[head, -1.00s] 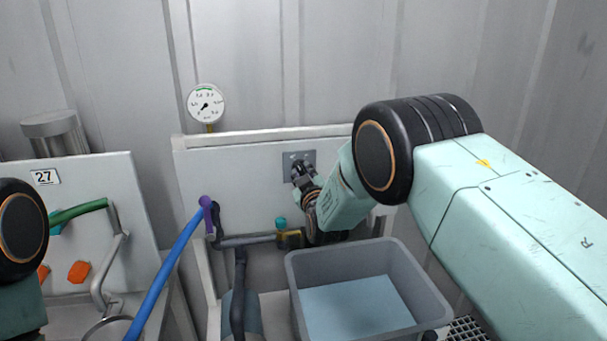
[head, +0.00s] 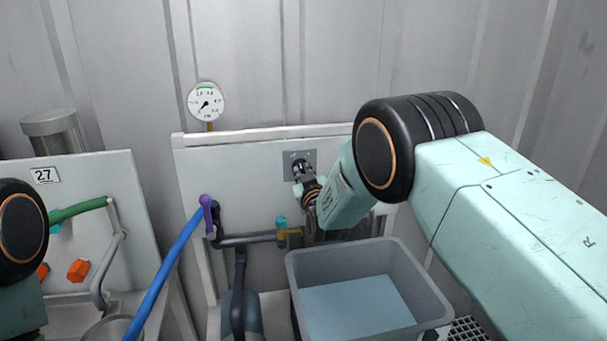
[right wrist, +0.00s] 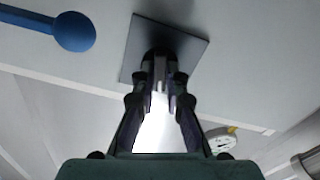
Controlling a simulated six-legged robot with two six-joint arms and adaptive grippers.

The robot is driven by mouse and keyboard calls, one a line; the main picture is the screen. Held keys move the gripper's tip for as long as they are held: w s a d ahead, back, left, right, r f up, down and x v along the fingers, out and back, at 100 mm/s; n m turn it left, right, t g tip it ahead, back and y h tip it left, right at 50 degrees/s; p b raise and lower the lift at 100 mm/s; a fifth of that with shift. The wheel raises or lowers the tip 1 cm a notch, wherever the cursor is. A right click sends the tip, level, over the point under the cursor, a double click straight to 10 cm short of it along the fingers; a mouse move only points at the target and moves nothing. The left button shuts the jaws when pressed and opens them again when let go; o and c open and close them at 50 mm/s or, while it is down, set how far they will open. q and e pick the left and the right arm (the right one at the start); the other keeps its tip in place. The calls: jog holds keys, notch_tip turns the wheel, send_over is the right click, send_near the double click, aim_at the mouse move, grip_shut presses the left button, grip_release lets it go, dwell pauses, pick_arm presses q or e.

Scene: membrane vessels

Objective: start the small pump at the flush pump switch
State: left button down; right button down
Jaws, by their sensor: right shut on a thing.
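The flush pump switch is a grey square plate (head: 312,160) on the white panel, with a dark knob at its middle. My right gripper (head: 300,172) reaches it from below and in front. In the right wrist view the plate (right wrist: 188,52) lies straight ahead, and the fingers (right wrist: 161,75) are closed around the dark knob. The fingers hide most of the knob, so I cannot tell which way it points. The plate's markings are too small to read.
A grey open bin (head: 420,295) stands below my right forearm. A pressure gauge (head: 207,101) rises above the white panel (head: 240,170). A teal-handled valve (head: 281,222), dark pipework and a blue hose (head: 165,275) are to the left. A panel marked 27 (head: 45,175) stands further left.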

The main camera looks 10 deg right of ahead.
jog(key=m, duration=0.4)
jog(key=shift+r+m, duration=0.2)
jog(key=shift+m, duration=0.1)
jog(key=m, duration=0.4)
jog(key=shift+m+b, duration=0.3)
jog(key=shift+b, duration=0.05)
jog(key=shift+w+r, duration=0.1)
jog(key=c, duration=1.4)
grip_release()
jog(key=shift+c, duration=0.2)
jog(key=o, duration=0.7)
jog(key=shift+f, duration=0.25)
jog(key=shift+s+f, duration=0.1)
jog(key=shift+s, duration=0.6)
jog(key=s, duration=1)
jog(key=shift+s, duration=0.35)
